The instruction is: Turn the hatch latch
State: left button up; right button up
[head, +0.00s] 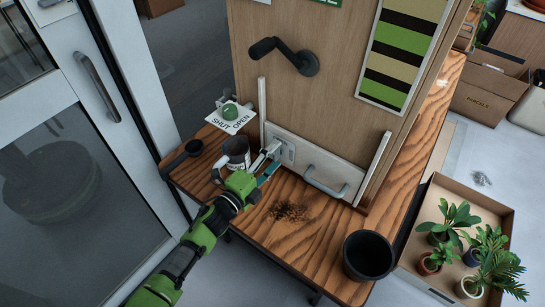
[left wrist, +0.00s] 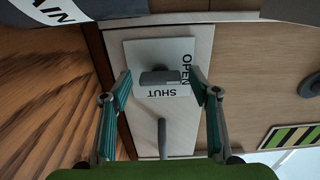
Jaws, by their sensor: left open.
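The white hatch panel (head: 346,178) stands low in the wooden wall, with a grey bar handle (head: 322,187). The latch plate (left wrist: 173,49) is fixed to the panel and carries the words OPEN and SHUT. A grey latch knob (left wrist: 160,77) sticks out from it; its exact turn angle is unclear. My left gripper (head: 267,162) is open, with its fingers in front of the plate. In the left wrist view the left gripper (left wrist: 161,88) has one finger on each side of the knob, with visible gaps. My right gripper is not in view.
A dark mug (head: 236,152) stands left of the gripper. A SHUT/OPEN card (head: 231,118) bears a green dome. Soil lies on the wooden bench (head: 300,235), near a black pot (head: 368,256). A box of potted plants (head: 415,240) is at right, a glass door (head: 85,190) at left.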

pick_arm(q)
jog(key=v, duration=1.2)
